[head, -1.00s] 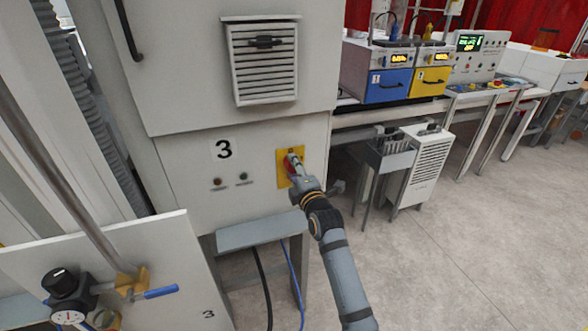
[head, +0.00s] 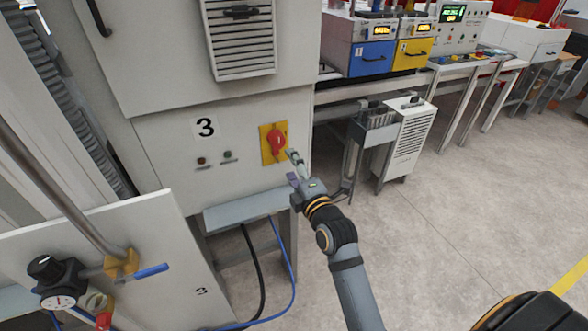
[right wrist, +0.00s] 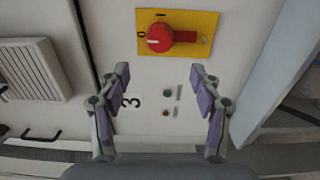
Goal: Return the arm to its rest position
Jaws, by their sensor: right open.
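My right gripper (head: 292,166) is open and empty in the head view, just right of and apart from the red rotary switch (head: 277,142). The switch sits on a yellow plate (head: 265,155) on the front of the machine cabinet marked 3. In the head view its handle stands about upright. In the right wrist view the gripper's two fingers (right wrist: 161,82) are spread wide, with the red switch (right wrist: 161,38) beyond them and nothing between them. A dark rounded part shows at the bottom right of the head view; the left gripper does not show.
The cabinet (head: 165,140) fills the left side, with a grey shelf (head: 240,212) below it and hoses hanging down. A panel with a gauge (head: 58,301) stands at lower left. A white slatted unit (head: 408,140) stands under the bench. The floor (head: 440,230) at right is clear.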

